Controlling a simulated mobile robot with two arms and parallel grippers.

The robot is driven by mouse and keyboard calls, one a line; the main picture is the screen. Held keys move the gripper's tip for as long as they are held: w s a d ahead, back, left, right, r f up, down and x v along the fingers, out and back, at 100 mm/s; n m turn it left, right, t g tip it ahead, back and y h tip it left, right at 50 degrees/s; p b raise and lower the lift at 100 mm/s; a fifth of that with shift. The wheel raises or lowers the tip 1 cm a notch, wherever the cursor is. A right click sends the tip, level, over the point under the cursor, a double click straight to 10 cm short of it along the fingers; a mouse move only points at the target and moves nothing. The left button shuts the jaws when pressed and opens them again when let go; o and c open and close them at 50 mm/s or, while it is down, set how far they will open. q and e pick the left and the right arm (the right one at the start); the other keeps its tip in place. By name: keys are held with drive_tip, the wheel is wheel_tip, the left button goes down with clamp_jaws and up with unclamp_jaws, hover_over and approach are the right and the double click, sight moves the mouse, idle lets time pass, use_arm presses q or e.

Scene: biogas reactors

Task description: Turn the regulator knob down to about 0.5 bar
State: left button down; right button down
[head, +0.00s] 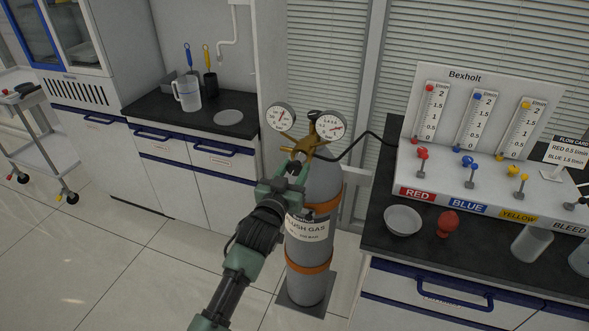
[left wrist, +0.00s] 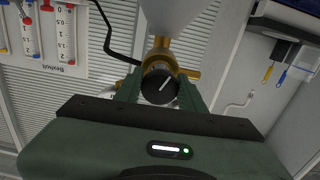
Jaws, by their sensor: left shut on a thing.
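The grey gas cylinder (head: 312,262), labelled as flush gas, stands upright between the two benches. A brass regulator (head: 311,143) sits on its top with a left gauge (head: 280,117) and a right gauge (head: 330,126); their needle readings are too small to tell. My left gripper (head: 299,172) is at the front of the regulator and hides the knob in the head view. In the left wrist view the black regulator knob (left wrist: 160,85) shows a white line slanting to upper right. The left gripper (left wrist: 160,92) is shut on the knob. My right gripper is not in view.
Orange straps (head: 310,268) circle the cylinder. A black hose (head: 362,140) runs right towards the flowmeter panel (head: 478,112). The right bench (head: 385,240) holds a bowl (head: 403,219) and a red object (head: 447,224). A jug (head: 187,94) stands on the left bench.

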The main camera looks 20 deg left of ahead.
use_arm(q)
drive_tip(key=n+p, duration=0.2)
drive_tip(key=n, duration=0.4)
drive_tip(key=shift+r+p, duration=0.1)
drive_tip(key=shift+p, duration=0.25)
drive_tip(key=n+p, duration=0.1)
drive_tip(key=n, duration=0.2)
drive_tip(key=shift+d+n+p, duration=0.1)
drive_tip(key=shift+n+p, duration=0.2)
drive_tip(key=shift+n, duration=1.1)
drive_tip(key=c, duration=0.9)
unclamp_jaws()
drive_tip(key=s+b, duration=0.1)
drive_tip(key=s, duration=0.6)
drive_tip(key=shift+s, duration=0.4)
